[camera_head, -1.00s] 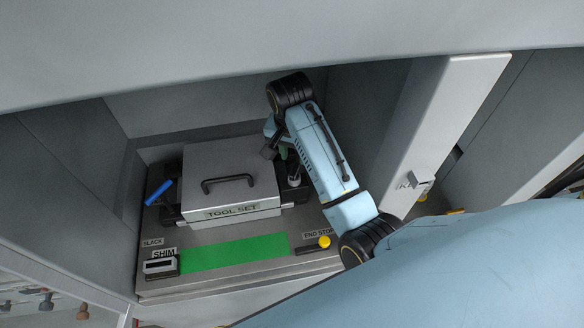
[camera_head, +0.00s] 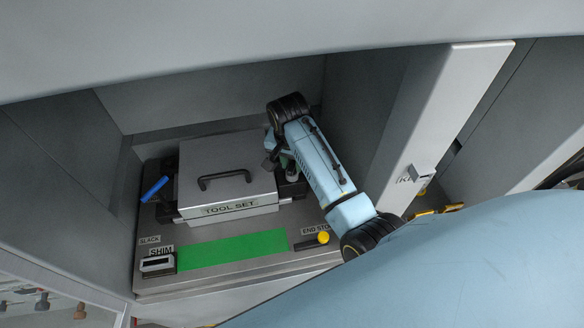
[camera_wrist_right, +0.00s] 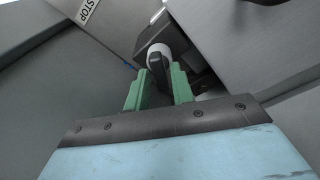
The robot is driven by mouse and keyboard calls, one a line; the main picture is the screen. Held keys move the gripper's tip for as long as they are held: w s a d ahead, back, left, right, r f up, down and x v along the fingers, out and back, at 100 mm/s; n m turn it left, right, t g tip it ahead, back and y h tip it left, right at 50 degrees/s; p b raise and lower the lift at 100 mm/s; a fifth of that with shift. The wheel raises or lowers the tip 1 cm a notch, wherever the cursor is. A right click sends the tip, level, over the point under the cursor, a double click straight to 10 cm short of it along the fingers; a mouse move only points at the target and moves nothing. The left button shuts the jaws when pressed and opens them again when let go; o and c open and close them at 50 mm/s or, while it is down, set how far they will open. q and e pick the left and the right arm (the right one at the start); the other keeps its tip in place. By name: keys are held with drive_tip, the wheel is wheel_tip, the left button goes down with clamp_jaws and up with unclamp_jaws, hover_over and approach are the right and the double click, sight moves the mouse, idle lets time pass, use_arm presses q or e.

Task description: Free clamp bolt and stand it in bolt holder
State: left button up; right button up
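The silver TOOL SET box (camera_head: 228,180) sits on the grey bench plate, with a dark clamp (camera_head: 293,187) at its right side. At that clamp a bolt with a pale collar (camera_head: 292,174) shows partly, half covered by my right arm. My right gripper (camera_wrist_right: 160,72) reaches down beside the box's right side. In the right wrist view its green fingers stand apart on either side of the dark bolt top (camera_wrist_right: 157,60), which has a white ring around it. I see no clear grip on it. I cannot make out a bolt holder. My left gripper is not in view.
A blue handle (camera_head: 155,189) stands at the box's left clamp. In front lie a green strip (camera_head: 232,250), a SHIM block (camera_head: 158,264) and a yellow END STOP knob (camera_head: 323,238). Cabinet walls enclose the back and sides; a pale upright panel (camera_head: 435,130) stands at right.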

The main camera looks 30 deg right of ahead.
clamp_jaws()
drive_tip(key=shift+r+n+p, duration=0.1)
drive_tip(key=shift+n+p, duration=0.35)
drive_tip(key=shift+n, duration=0.15)
drive_tip(key=shift+d+n, duration=0.1)
drive_tip(key=shift+n, duration=1.1)
drive_tip(key=n, duration=0.2)
drive_tip(key=shift+n+y, duration=0.3)
